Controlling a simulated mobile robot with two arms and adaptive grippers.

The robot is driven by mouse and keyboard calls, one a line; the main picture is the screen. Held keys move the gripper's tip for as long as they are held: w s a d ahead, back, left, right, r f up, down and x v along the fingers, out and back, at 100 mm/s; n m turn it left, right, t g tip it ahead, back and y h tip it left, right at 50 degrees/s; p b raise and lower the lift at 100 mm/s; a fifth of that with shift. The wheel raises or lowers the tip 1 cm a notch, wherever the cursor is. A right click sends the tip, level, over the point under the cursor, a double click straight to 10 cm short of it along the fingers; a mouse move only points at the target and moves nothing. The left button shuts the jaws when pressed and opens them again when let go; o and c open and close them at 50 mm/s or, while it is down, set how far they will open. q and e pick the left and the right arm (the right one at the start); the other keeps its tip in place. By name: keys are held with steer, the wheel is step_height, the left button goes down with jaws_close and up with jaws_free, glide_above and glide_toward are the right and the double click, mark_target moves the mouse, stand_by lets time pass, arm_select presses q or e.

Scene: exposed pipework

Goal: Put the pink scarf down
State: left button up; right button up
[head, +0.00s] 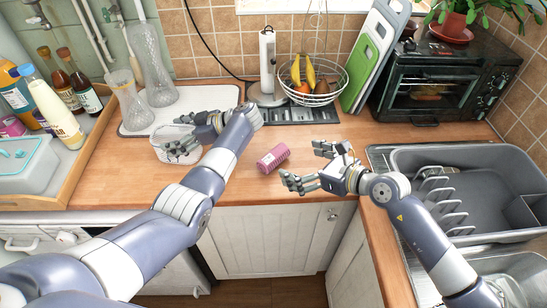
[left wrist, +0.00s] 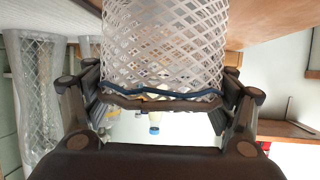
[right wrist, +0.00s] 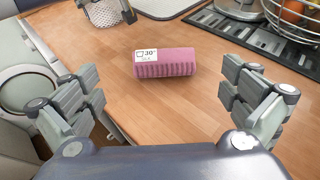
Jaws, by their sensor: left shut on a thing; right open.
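The pink scarf (head: 273,158) is a short ribbed roll with a white label. It lies on the wooden counter, left of my right gripper (head: 304,165). My right gripper is open and empty. In the right wrist view the scarf (right wrist: 165,62) lies beyond the open fingers (right wrist: 160,95), apart from them. My left gripper (head: 184,136) is shut on a white mesh basket (head: 168,150) at the counter's left. The left wrist view shows the basket (left wrist: 163,45) between the fingers. I cannot tell whether the basket rests on the counter.
A white board (head: 205,98) with glass vases stands behind my left gripper. A wire fruit bowl (head: 313,96) and paper towel stand (head: 267,65) are at the back. Counter around the scarf is clear.

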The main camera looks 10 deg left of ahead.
mark_target(276, 154)
steer(key=x, duration=0.5)
steer(key=shift+w+a+f, duration=0.15)
steer(key=shift+w+a, duration=0.05)
steer(key=shift+a, duration=0.15)
steer(key=shift+d+f+x, duration=0.1)
steer(key=shift+f+x, duration=0.05)
steer(key=shift+x, duration=1.15)
steer(key=shift+d+f+x, duration=0.15)
steer(key=shift+x, duration=1.15)
steer(key=shift+w, duration=0.15)
steer(key=shift+c, duration=0.2)
steer(key=c, duration=1.1)
steer(key=shift+o, duration=0.2)
